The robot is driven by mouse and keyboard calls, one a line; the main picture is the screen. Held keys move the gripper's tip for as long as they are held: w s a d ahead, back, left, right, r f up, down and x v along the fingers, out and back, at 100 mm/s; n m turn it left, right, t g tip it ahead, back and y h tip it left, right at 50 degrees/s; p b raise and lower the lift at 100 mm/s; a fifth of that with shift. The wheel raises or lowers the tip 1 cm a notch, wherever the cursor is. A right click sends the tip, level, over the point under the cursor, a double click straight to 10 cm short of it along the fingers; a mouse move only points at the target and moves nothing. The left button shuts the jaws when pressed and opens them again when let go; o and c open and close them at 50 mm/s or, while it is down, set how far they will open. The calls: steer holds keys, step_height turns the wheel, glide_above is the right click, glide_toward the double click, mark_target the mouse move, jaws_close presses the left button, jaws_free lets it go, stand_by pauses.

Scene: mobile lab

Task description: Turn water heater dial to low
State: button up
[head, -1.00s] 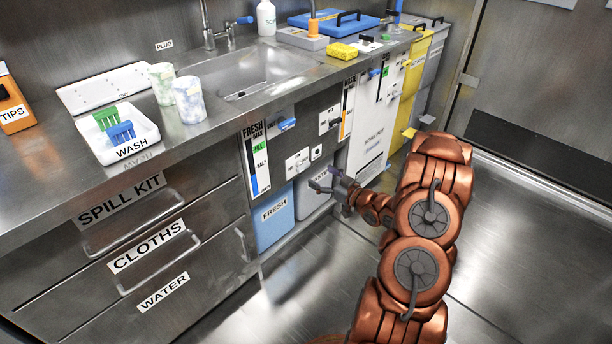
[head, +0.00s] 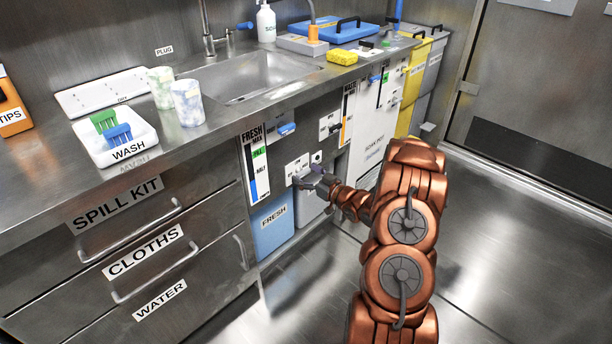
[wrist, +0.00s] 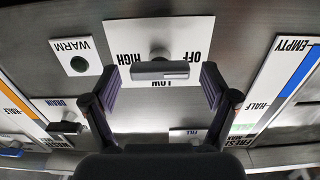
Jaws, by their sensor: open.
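The water heater dial (wrist: 160,71) is a dark bar-shaped knob on a white plate (wrist: 125,35) marked HIGH, OFF and LOW, upside down in the wrist view. The bar lies crosswise, with a pale mark on its OFF side. My gripper (wrist: 160,88) is open, with one finger on each side of the dial and visible gaps to both ends. I cannot tell whether the fingertips reach the knob's depth. In the head view the gripper (head: 314,181) is at the lower edge of the plate (head: 297,165) and covers the dial.
A WARM plate (wrist: 72,45) with a dark green lamp is beside the dial plate. The FRESH gauge (head: 254,165) and blue FRESH tank (head: 272,222) are left of and below my gripper. Drawer handles (head: 245,250) jut out at left. The floor at right is clear.

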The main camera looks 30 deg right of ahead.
steer(key=c, duration=1.2)
steer(key=shift+o, duration=0.2)
